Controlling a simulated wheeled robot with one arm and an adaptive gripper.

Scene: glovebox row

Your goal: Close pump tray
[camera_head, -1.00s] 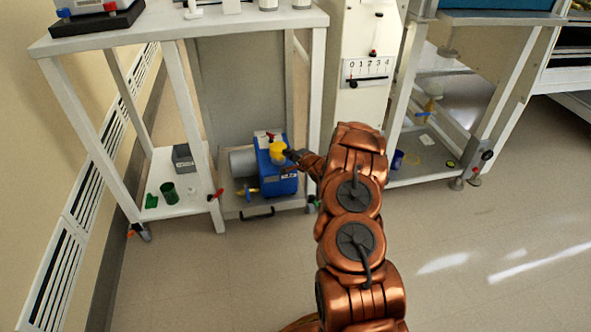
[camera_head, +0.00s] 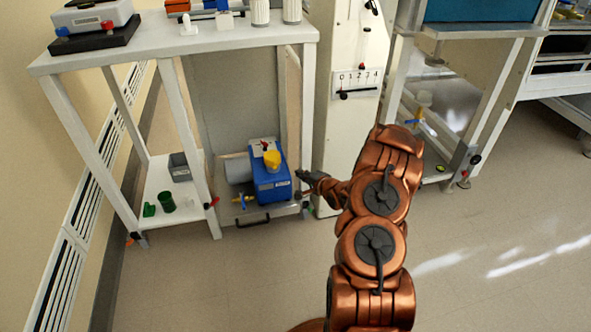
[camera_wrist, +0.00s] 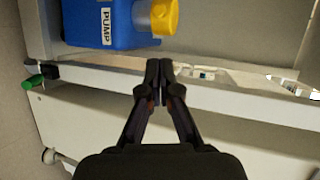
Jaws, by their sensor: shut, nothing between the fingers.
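The pump tray (camera_head: 282,211) is a low grey tray with a black handle (camera_head: 252,220) at its front, at floor level under the white bench. How far it stands out is hard to tell. The blue pump (camera_head: 268,178) with a yellow cap (camera_head: 272,160) sits on it. In the wrist view the pump (camera_wrist: 105,30) and its yellow cap (camera_wrist: 165,16) are at the top. My gripper (camera_head: 300,176) is shut and empty, just right of the pump. In the wrist view my gripper's tips (camera_wrist: 159,66) overlap a pale edge; contact cannot be told.
A white bench leg (camera_head: 306,120) rises just behind my gripper. A white panel with a 0–4 scale (camera_head: 356,82) stands to the right. The floor in front is clear.

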